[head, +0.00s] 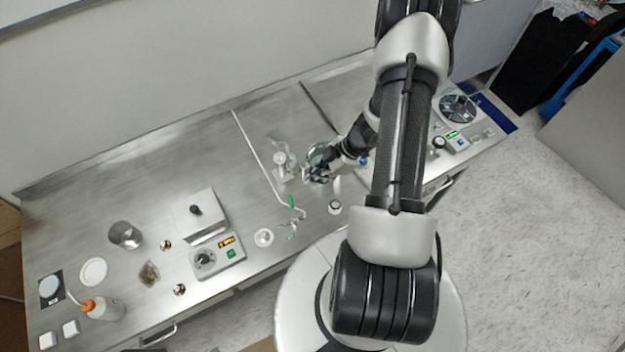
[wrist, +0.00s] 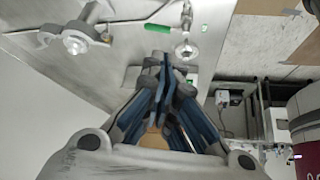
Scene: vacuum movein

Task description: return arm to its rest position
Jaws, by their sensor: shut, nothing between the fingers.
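My arm reaches down over the right half of the steel bench. My gripper (head: 318,173) is near the glass apparatus (head: 284,163) in the head view, just to its right. In the wrist view my gripper (wrist: 165,62) is shut, with its fingers together and nothing held. A green-handled valve (wrist: 158,28) on a metal line lies beyond the fingertips. The fingers hide part of the bench, and I cannot tell how far they are above it.
A small round fitting (head: 335,207) and a white ring-like piece (head: 264,237) stand near the front edge. The bench's back left is clear.

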